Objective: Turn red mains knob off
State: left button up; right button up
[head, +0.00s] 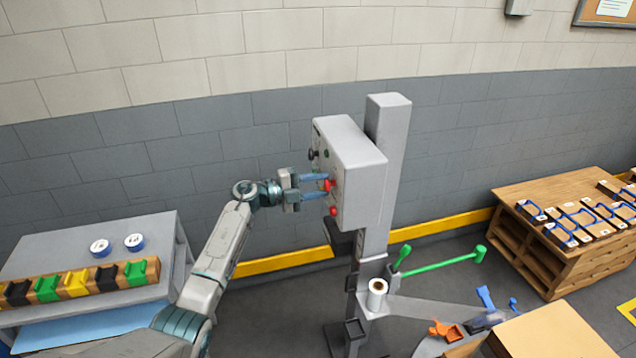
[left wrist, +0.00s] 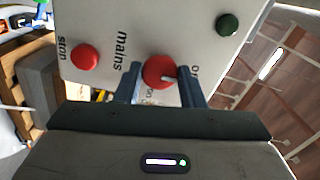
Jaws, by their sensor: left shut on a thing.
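The red mains knob (left wrist: 159,72) is on the light grey panel of a control box (head: 358,170), by printed "mains" lettering. A pale mark on the knob points to the right in the left wrist view. My left gripper (head: 326,187) reaches the panel from the left, its blue fingers on either side of the knob and shut on it. In the head view the knob (head: 329,184) shows only partly between the fingers. A red stop button (left wrist: 85,57) and a green button (left wrist: 228,25) sit on either side of it. My right gripper is not in view.
The box is on a grey post (head: 388,120). A grey table (head: 60,254) with coloured blocks and two tape rolls stands at left. A paper roll (head: 377,287) and green handle (head: 440,262) are below the box. A wooden pallet stack (head: 545,255) stands at right.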

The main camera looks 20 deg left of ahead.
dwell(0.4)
pick_arm(q)
jog(key=o, duration=1)
jog(key=b+v, duration=0.5)
jog(key=v, duration=0.5)
jog(key=shift+s+a, duration=0.25)
jog(key=shift+a, duration=0.1)
